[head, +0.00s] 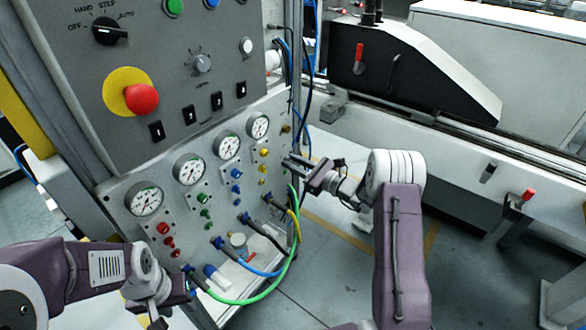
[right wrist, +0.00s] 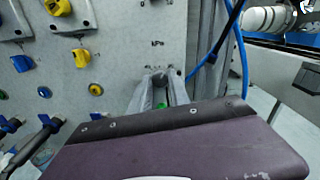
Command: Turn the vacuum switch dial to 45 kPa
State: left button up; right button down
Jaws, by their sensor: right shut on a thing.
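The vacuum switch dial is hidden behind my right gripper (head: 291,163) at the right edge of the light grey gauge panel (head: 158,174).
Several round gauges (head: 190,168) and coloured knobs cross the panel. A green hose (head: 262,299) and blue hose hang below. A red emergency button (head: 141,98) sits on the upper box. A conveyor machine (head: 410,85) stands behind at right. Floor is open at lower right.

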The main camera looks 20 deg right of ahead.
jog(key=shift+f+n+b, duration=0.1)
jog(key=shift+n+b, duration=4.5)
jog(key=shift+b, duration=1)
jog(key=c, duration=1.2)
grip_release()
jog(key=shift+c, duration=0.2)
jog(key=p+v, duration=0.2)
jog(key=v, duration=0.7)
